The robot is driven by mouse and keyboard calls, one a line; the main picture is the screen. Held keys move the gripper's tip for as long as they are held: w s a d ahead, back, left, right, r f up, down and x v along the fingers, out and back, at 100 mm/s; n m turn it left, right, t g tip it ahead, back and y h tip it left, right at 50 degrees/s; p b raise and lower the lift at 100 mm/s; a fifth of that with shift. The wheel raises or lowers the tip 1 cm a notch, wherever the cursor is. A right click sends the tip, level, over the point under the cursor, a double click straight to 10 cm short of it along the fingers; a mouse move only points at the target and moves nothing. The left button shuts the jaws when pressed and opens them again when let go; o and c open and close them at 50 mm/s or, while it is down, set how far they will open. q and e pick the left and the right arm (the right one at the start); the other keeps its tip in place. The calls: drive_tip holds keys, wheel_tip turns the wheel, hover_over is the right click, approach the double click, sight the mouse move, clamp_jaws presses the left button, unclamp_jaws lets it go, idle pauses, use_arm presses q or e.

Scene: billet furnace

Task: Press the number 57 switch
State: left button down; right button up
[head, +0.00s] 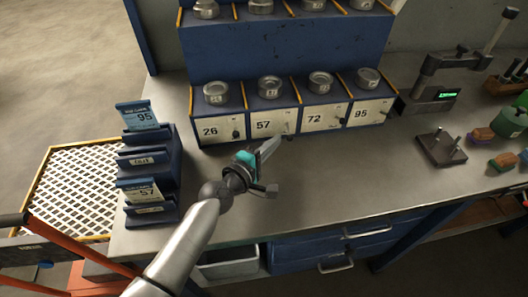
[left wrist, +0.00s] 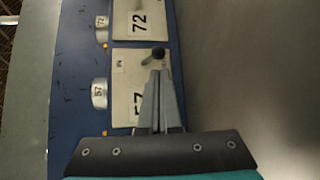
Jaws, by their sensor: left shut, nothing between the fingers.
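The number 57 panel (head: 268,122) is a cream plate on the lower row of the blue rack, between the 26 and 72 panels. It also shows in the left wrist view (left wrist: 127,75). Its switch (left wrist: 159,52) is a small dark knob at the panel's edge. My left gripper (head: 275,143) is shut and empty, just in front of and below the 57 panel. In the left wrist view its closed fingertips (left wrist: 159,73) point at the knob and lie very near it. I cannot tell whether they touch. My right gripper is not in view.
The neighbouring panels 26 (head: 212,130), 72 (head: 322,118) and 95 (head: 369,112) carry similar knobs. Metal pots stand on the rack above. A blue card holder (head: 150,175) with 95 and 57 cards stands left. The grey bench (head: 330,180) is clear in front of the rack.

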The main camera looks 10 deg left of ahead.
sight(287, 130)
use_arm(q)
drive_tip(key=shift+x, duration=1.35)
drive_tip(key=shift+s+d+r+n+g+p, duration=0.15)
drive_tip(key=shift+r+n+g+p, duration=0.9)
drive_tip(key=shift+p, duration=3.2)
drive_tip(key=n+g+p, duration=0.1)
drive_tip(key=g+p, duration=0.1)
drive_tip(key=p, duration=0.3)
drive_tip(key=shift+s+r, duration=0.1)
drive_tip(key=shift+r, duration=0.05)
drive_tip(key=shift+r+p, duration=0.25)
drive_tip(key=shift+p, duration=0.3)
drive_tip(key=shift+r, duration=0.15)
drive_tip(key=shift+r+p, duration=0.7)
drive_tip(key=shift+p, duration=0.15)
